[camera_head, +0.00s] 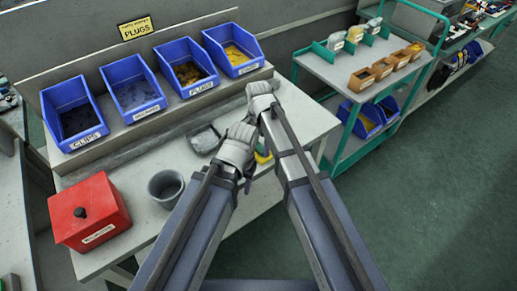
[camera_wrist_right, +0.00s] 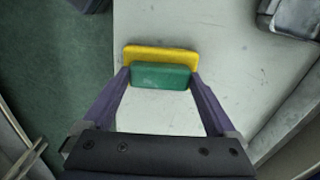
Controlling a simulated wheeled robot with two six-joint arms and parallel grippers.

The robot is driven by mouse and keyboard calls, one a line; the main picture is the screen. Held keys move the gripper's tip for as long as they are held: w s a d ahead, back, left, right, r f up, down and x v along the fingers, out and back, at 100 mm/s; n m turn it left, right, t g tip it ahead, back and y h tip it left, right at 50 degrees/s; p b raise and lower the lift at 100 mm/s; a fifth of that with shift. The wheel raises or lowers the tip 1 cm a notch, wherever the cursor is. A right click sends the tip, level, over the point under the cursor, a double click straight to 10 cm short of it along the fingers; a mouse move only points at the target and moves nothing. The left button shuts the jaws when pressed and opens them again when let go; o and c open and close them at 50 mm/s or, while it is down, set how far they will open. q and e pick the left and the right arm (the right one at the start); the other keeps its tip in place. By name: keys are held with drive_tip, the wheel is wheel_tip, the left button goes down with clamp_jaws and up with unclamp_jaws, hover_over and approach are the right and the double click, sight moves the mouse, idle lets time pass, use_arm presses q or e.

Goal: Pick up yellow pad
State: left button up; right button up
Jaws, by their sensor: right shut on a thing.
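The yellow pad (camera_wrist_right: 160,54) shows in the right wrist view as a yellow strip with a green block (camera_wrist_right: 160,76) against its near side. My right gripper (camera_wrist_right: 160,73) has its two purple fingers against the ends of the pad and is shut on it, over the pale worktop. In the head view, a small yellow part of the pad (camera_head: 264,157) shows between my two forearms; the rest is hidden.
Blue bins (camera_head: 132,89) line the back of the worktop (camera_head: 140,180). A red box (camera_head: 89,212) and a grey cup (camera_head: 166,187) stand at the left. A grey metal piece (camera_head: 205,140) lies near my left wrist. A green-framed cart (camera_head: 365,80) stands to the right.

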sight(259, 145)
drive_tip(key=shift+r, duration=0.1)
wheel_tip(259, 145, up, 10)
drive_tip(key=p, duration=1)
drive_tip(key=o, duration=0.8)
drive_tip(key=c, duration=0.6)
